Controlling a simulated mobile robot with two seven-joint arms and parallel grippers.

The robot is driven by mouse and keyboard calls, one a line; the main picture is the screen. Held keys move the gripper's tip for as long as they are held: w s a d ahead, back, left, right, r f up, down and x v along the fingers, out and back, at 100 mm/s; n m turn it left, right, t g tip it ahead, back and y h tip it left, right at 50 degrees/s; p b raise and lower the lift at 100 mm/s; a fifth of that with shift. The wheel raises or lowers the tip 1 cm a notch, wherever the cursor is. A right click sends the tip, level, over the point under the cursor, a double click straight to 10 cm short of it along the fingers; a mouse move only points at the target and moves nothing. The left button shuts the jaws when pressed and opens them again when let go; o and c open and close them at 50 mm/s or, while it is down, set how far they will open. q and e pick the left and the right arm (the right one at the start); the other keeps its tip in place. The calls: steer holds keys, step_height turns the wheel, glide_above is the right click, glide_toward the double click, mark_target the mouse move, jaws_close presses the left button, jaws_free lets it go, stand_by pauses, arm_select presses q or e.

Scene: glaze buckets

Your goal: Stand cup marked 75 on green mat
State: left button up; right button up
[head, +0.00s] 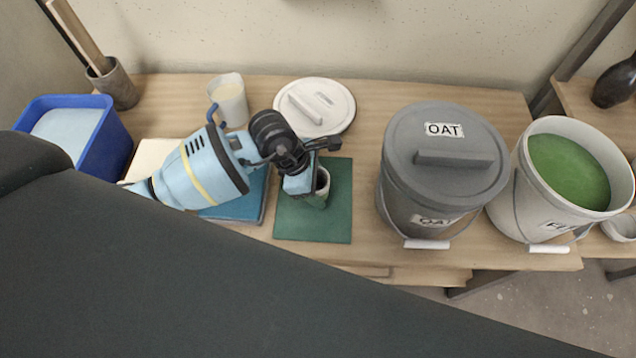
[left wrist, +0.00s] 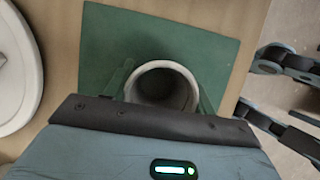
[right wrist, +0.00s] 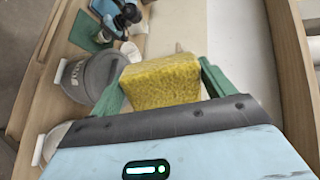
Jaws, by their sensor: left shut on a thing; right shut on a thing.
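A small pale cup (head: 321,181) is upright over the green mat (head: 334,222), with its base at or just above the mat; I cannot tell if it touches. My left gripper (head: 316,184) is shut on this cup. In the left wrist view the cup (left wrist: 163,86) shows its round rim and dark inside, between the green fingers of the left gripper (left wrist: 164,94). No number shows on the cup in any view. My right gripper (right wrist: 160,84) is shut on a yellow sponge (right wrist: 162,76) and is out of the head view.
A grey lidded OAT bucket (head: 408,197) stands right of the green mat, with an open pail of green glaze (head: 520,190) beyond. A blue mat (head: 256,203), mug (head: 231,104), white lid (head: 340,112) and blue tub (head: 113,148) lie left and behind.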

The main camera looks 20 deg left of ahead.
arm_select(q)
steer(key=o, duration=1.1)
steer(key=shift+r, duration=0.1)
arm_select(e)
steer(key=shift+r, duration=0.1)
arm_select(q)
steer(key=shift+a+r, duration=0.1)
steer(key=shift+r, duration=0.15)
steer(key=p+v, duration=0.1)
steer(key=v, duration=1)
steer(key=shift+a+r, duration=0.1)
steer(key=shift+r, duration=0.15)
arm_select(e)
steer(key=shift+s+r, duration=0.15)
steer(key=shift+r, duration=0.45)
